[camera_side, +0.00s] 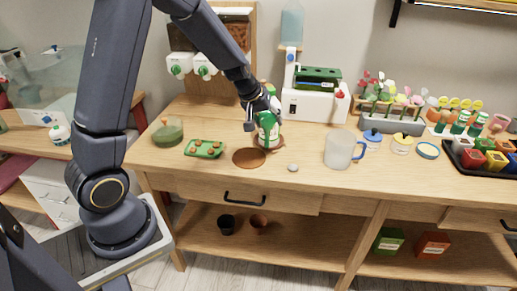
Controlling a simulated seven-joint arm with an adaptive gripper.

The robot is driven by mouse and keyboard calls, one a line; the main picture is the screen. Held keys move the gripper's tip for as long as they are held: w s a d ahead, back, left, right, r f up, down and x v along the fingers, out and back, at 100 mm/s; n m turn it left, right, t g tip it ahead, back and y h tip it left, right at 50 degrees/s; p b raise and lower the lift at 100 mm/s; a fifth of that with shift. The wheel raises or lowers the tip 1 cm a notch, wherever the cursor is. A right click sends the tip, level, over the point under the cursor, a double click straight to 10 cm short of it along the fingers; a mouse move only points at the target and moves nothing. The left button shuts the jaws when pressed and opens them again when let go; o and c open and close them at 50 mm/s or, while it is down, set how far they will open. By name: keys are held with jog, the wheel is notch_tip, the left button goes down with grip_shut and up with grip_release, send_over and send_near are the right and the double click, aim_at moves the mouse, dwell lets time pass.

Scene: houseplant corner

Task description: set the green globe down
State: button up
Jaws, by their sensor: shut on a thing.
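My gripper (266,111) is above the middle of the wooden table and is shut on the green globe (268,133), a small white thing with green parts. The globe looks roughly upright, and my fingers hide part of its top. Its lower end is close to the tabletop; I cannot tell whether it touches. A flat brown disc (249,158) lies just in front and to the left of it. More brown shows behind the globe's base, partly hidden.
A green tray (204,149) and a green bowl (167,131) are to the left. A grey pebble (292,168) and a clear mug (340,150) are to the right. A white machine (315,100) stands behind. The table's front strip is mostly clear.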

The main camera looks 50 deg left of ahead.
jog(key=s+a+r+n+g+y, duration=0.3)
jog(key=s+a+r+n, duration=0.1)
jog(key=s+a+n, duration=0.5)
jog(key=s+a+r+n+g+y, duration=0.2)
jog(key=s+a+r+n+g, duration=0.2)
jog(key=s+a+n, duration=0.5)
jog(key=w+a+f+m, duration=0.1)
jog(key=w+a+f, duration=0.8)
jog(key=f, duration=0.4)
jog(key=shift+w+a+f, duration=0.15)
jog(key=shift+w+a, duration=0.1)
jog(key=shift+w, duration=0.55)
jog(key=shift+f, duration=0.1)
jog(key=o, duration=1.2)
jog(key=shift+o, duration=0.2)
